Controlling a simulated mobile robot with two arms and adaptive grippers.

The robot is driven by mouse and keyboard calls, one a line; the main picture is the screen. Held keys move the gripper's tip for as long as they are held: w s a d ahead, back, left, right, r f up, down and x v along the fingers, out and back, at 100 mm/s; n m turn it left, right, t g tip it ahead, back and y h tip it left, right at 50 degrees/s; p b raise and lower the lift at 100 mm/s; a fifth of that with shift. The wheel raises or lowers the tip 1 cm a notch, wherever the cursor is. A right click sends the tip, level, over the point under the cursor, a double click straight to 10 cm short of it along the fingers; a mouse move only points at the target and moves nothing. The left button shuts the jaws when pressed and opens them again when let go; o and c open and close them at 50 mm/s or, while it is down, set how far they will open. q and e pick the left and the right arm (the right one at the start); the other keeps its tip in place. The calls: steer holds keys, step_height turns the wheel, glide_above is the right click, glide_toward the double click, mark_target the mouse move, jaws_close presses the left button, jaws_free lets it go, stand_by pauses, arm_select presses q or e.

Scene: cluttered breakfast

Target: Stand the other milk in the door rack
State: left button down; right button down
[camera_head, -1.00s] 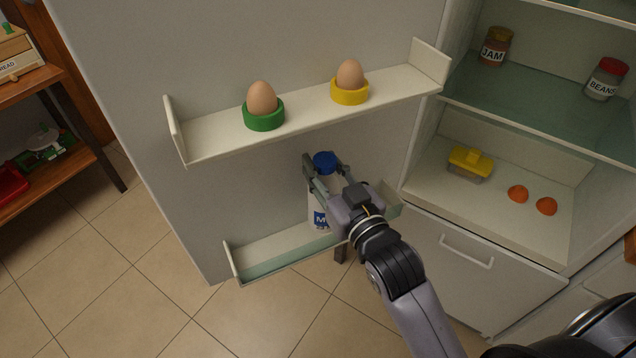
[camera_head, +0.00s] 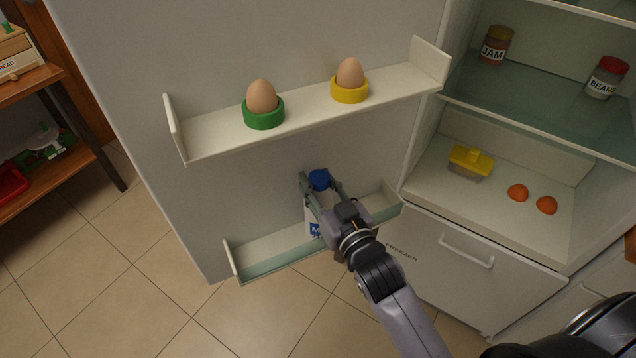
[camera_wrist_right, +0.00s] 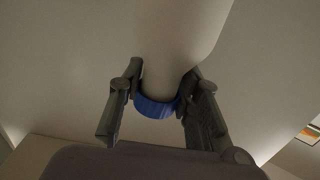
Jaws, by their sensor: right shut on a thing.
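The milk bottle (camera_head: 313,228) is white with a blue cap and a blue label. It is upright at the lower door rack (camera_head: 270,249), its lower part behind the rack's front; I cannot tell whether its base touches the rack floor. My right gripper (camera_head: 319,186) is shut on the bottle just below the cap. In the right wrist view the bottle (camera_wrist_right: 180,35) and its blue cap (camera_wrist_right: 155,106) sit between the two fingers (camera_wrist_right: 160,95). My left gripper is not in view.
The upper door rack (camera_head: 215,136) above holds two eggs in a green cup (camera_head: 264,115) and a yellow cup (camera_head: 349,91). The lower rack is clear left of the bottle. The fridge shelf (camera_head: 540,98) with jars is at the right, above the freezer drawer (camera_head: 460,270).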

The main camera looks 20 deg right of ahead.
steer(key=shift+w, duration=0.2)
steer(key=shift+f, duration=0.2)
steer(key=c, duration=1.2)
jaws_free()
steer(key=shift+o, duration=0.2)
steer(key=shift+r, duration=0.15)
steer(key=s+d+b, duration=0.1)
steer(key=s, duration=1.1)
steer(key=shift+d+b, duration=0.25)
steer(key=shift+b, duration=0.1)
